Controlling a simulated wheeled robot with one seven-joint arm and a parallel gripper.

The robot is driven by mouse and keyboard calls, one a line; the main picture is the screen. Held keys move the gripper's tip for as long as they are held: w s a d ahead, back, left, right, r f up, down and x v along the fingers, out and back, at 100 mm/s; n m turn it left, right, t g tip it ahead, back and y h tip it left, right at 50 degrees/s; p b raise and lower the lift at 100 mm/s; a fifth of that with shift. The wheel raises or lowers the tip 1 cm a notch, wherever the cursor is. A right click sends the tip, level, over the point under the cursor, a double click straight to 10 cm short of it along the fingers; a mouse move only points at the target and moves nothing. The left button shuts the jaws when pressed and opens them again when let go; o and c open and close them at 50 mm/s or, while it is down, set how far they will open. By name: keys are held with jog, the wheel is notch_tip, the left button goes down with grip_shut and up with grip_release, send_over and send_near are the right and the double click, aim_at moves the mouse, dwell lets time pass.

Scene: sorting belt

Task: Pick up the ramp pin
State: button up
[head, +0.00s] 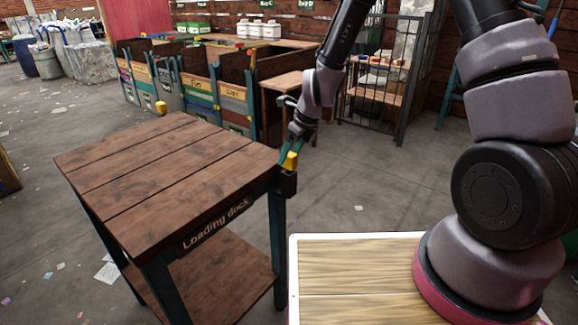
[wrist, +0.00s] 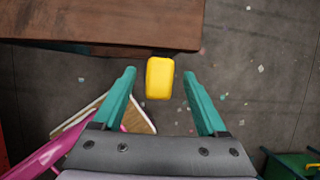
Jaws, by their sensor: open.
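The ramp pin appears to be the yellow block (head: 290,160) above a black bracket at the right corner of the loading dock table (head: 150,180). In the wrist view the yellow block (wrist: 160,78) shows between the two teal fingers of my gripper (wrist: 159,73), with a gap on each side. My gripper (head: 294,146) is open and points down over that corner. I cannot tell how far down the block the fingertips reach. The lower part of the pin is hidden.
A similar yellow piece (head: 161,108) stands at the table's far edge. Sorting bins (head: 200,95) stand behind the table, and a wire cage (head: 380,95) at the back right. Open grey floor (head: 365,185) lies right of the table.

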jog(key=shift+w+a+f, duration=0.15)
jog(key=shift+a+f, duration=0.1)
jog(key=shift+f, duration=0.4)
grip_shut()
jog(key=shift+r, duration=0.2)
notch_tip(320, 180, up, 18)
dwell(0.4)
jog(key=shift+f, duration=0.1)
notch_tip(320, 180, up, 12)
dwell(1.0)
